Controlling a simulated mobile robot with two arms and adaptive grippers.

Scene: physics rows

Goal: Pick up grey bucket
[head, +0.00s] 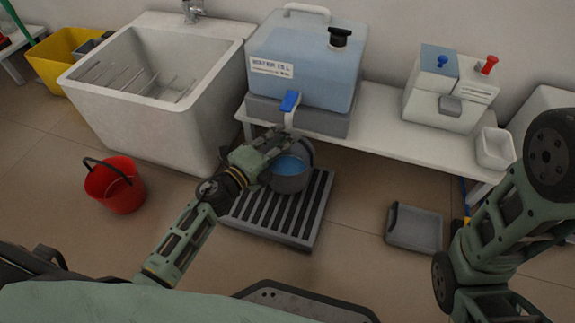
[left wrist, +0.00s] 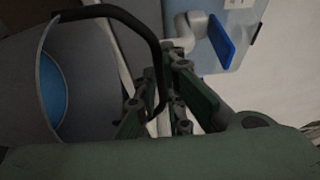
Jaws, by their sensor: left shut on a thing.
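The grey bucket (head: 290,180) stands upright over the slatted grate (head: 277,207), below the tap of the water container. Blue water shows inside it. In the left wrist view the bucket (left wrist: 95,95) fills the left side, and its black handle (left wrist: 135,22) arches over to my fingers. My left gripper (head: 272,146) is at the bucket's upper left rim; in the left wrist view the gripper (left wrist: 160,105) is shut on the handle. Whether the bucket's bottom touches the grate is hard to tell. My right arm shows at the right, but its gripper is not visible.
The water container (head: 305,65) with a blue tap lever (head: 290,101) sits on a white bench (head: 385,125) just above the bucket. A white sink (head: 150,120) stands left, a red bucket (head: 115,186) on the floor before it. A grey tray (head: 414,229) lies right.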

